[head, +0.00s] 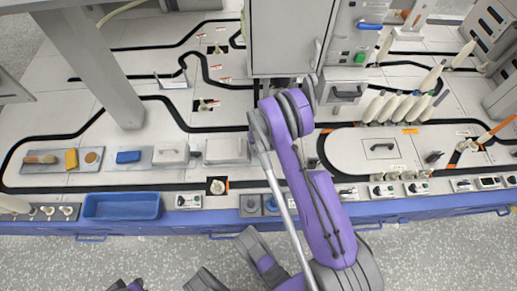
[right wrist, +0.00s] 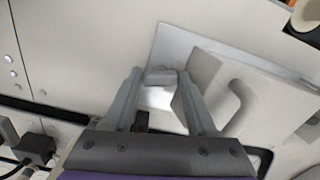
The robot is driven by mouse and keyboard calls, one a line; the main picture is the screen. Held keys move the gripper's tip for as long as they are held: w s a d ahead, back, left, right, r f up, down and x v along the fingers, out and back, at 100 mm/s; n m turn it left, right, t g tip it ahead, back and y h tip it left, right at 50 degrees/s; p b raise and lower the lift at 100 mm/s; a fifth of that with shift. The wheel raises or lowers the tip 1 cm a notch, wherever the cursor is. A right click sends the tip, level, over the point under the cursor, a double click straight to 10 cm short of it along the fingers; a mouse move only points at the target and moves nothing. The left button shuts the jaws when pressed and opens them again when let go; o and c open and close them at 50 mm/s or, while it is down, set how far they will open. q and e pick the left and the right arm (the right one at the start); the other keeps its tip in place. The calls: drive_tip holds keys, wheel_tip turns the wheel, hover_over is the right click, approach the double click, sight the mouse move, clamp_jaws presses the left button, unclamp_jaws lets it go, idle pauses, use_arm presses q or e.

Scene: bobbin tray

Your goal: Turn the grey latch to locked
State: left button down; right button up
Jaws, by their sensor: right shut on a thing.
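In the right wrist view my right gripper (right wrist: 160,82) is shut on a small light grey block, which I take to be the grey latch (right wrist: 159,76). The latch sits over a pale plate (right wrist: 180,42). Beside the right finger is a larger grey box with a curved handle (right wrist: 238,100). Whether the latch is turned to locked cannot be read. In the head view my purple right arm reaches up the middle, and its fingers and the latch cannot be made out there. My left gripper does not show clearly.
A grey cabinet (head: 285,38) stands just behind my right arm. A blue tray (head: 121,206) stands at the front edge. Several bobbins (head: 390,108) stand right.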

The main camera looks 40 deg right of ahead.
sight(258, 150)
drive_tip(key=shift+w+d, duration=0.3)
drive_tip(key=o, duration=1.3)
drive_tip(key=shift+o, duration=0.3)
drive_tip(key=shift+a, duration=0.2)
drive_tip(key=shift+s+r, duration=0.1)
drive_tip(key=shift+r+p, duration=0.4)
wheel_tip(258, 150, up, 2)
drive_tip(key=shift+r+p, duration=0.1)
drive_tip(key=shift+p, duration=0.4)
wheel_tip(258, 150, up, 9)
drive_tip(key=p, duration=0.4)
drive_tip(key=shift+s+r+p, duration=0.15)
drive_tip(key=shift+p, duration=0.15)
